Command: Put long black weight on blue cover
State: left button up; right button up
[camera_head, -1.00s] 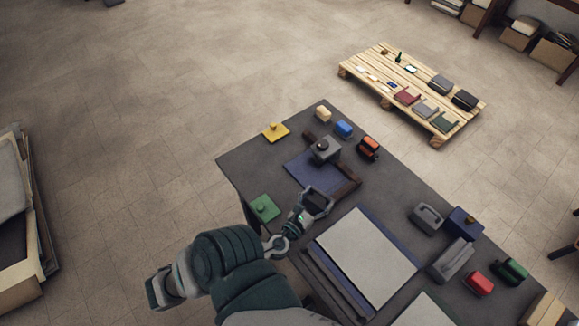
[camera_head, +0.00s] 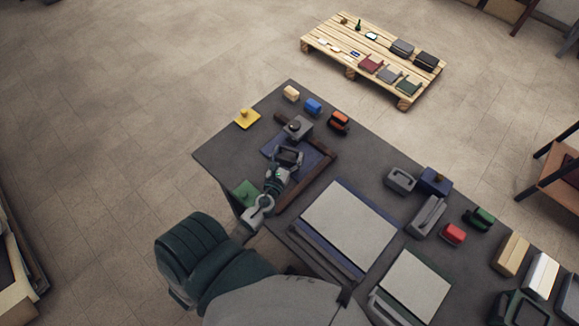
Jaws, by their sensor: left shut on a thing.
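The blue cover (camera_head: 315,157) lies flat near the left end of the dark table, with dark brown bars along some of its edges. My left gripper (camera_head: 288,156) is over the near part of the cover, shut on a dark thing that looks like the long black weight (camera_head: 288,155). The gripper hides much of the weight, and I cannot tell whether it touches the cover. A grey block with a black knob (camera_head: 296,127) sits at the cover's far side, just beyond the gripper. My right gripper is not in view.
Yellow (camera_head: 247,118) and green (camera_head: 244,190) knobbed plates lie near the table's left edge. Small cream, blue (camera_head: 313,107) and orange (camera_head: 339,122) blocks stand along the far edge. A large pale panel (camera_head: 348,224) lies right of the cover. Several handled blocks stand further right.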

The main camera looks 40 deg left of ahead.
aim_at(281, 163)
pick_arm(q)
jog(key=w+a, duration=0.3)
jog(key=shift+w, duration=0.2)
notch_tip(281, 163, down, 4)
jog(key=b, duration=0.3)
jog(key=shift+r, duration=0.2)
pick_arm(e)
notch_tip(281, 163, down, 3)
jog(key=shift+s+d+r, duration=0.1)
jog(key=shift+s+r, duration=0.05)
pick_arm(q)
jog(key=o, duration=1.7)
jog(key=shift+s, duration=0.1)
jog(key=shift+s+d, duration=0.1)
jog(key=v, duration=0.4)
jog(key=shift+f, duration=0.3)
jog(key=b+v, duration=0.2)
jog(key=v, duration=0.4)
jog(key=shift+s+r, duration=0.1)
jog(key=shift+s, duration=0.25)
jog(key=shift+s+d+r+b, duration=0.15)
jog(key=shift+s+d+b, duration=0.15)
jog(key=shift+s, duration=0.25)
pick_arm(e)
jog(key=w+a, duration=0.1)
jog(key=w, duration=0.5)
